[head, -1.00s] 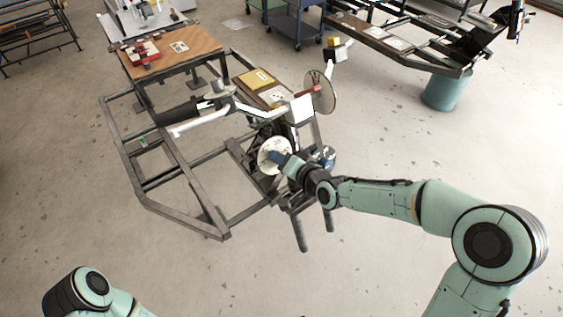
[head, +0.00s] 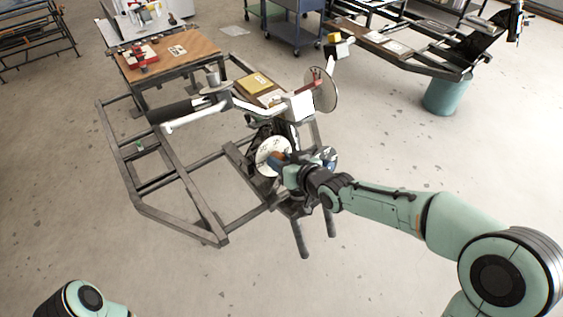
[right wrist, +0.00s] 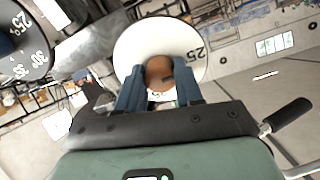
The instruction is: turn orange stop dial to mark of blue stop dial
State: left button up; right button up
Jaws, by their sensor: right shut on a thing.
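The orange stop dial (right wrist: 159,70) shows in the right wrist view as an orange-brown knob in front of a white round plate (right wrist: 133,45). Part of a "25" mark shows at the plate's right side. My right gripper (right wrist: 159,86) has its two blue fingers shut on the knob, one on each side. In the head view the white plate (head: 266,154) faces me, and my right gripper (head: 281,161) covers part of it. A black disc (right wrist: 22,42) with white degree numbers stands at the upper left of the wrist view. I cannot tell which mark the blue dial points to.
The dark metal frame (head: 185,187) spreads out left of my right gripper, with a white lever (head: 195,119) above it. A wooden-topped table (head: 175,55) stands behind. The floor in front and to the right is clear.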

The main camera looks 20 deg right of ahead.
pick_arm(q)
jog(key=shift+f, duration=0.1)
pick_arm(e)
jog(key=shift+n, duration=0.3)
jog(key=o, duration=1)
jog(key=shift+o, duration=0.2)
pick_arm(q)
notch_tip(320, 180, up, 6)
jog(key=s+p, duration=0.1)
jog(key=p, duration=0.6)
jog(key=shift+s+g, duration=0.2)
jog(key=shift+g, duration=0.2)
pick_arm(e)
jog(key=v, duration=1.3)
jog(key=shift+s, duration=0.25)
